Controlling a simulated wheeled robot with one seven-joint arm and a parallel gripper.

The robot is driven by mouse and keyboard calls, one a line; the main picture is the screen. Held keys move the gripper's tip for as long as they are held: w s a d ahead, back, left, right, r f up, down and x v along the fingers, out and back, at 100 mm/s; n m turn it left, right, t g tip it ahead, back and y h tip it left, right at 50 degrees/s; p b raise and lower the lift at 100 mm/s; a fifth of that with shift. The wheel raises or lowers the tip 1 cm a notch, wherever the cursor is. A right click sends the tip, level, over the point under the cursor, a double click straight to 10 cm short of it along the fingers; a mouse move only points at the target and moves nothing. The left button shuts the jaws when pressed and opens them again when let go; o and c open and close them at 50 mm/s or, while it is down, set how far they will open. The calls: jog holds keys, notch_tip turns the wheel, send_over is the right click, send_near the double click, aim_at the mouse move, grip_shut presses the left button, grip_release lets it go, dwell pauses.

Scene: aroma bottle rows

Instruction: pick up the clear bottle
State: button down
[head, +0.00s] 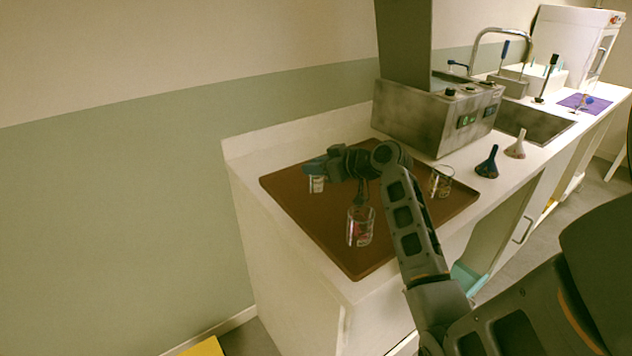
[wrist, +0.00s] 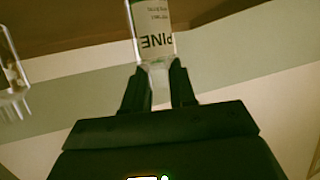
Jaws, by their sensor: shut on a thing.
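A small clear bottle (head: 317,185) with a white label is at the left part of the brown tray (head: 382,268) in the head view. In the wrist view the clear bottle (wrist: 154,35) shows a label with the upside-down word PINE. My gripper (wrist: 158,82) is shut on its narrow neck, with one dark finger on each side. In the head view my gripper (head: 317,169) is over the bottle's top and hides it. The bottle's far end is cut off in the wrist view. I cannot tell whether its base touches the tray.
A glass vessel (head: 360,228) stands near the tray's front, and another (head: 441,182) at its right, behind my arm. A grey bath device (head: 435,115) stands behind the tray. Dark (head: 488,163) and pale (head: 516,147) funnel-shaped items stand right. A wall is behind.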

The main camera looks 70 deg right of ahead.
jog(key=shift+r, duration=0.5)
jog(key=s+d+r+b, duration=0.3)
jog(key=s+d+r, duration=0.3)
jog(key=d+r, duration=0.3)
jog(key=shift+s+d+r, duration=0.3)
jog(key=shift+r, duration=0.2)
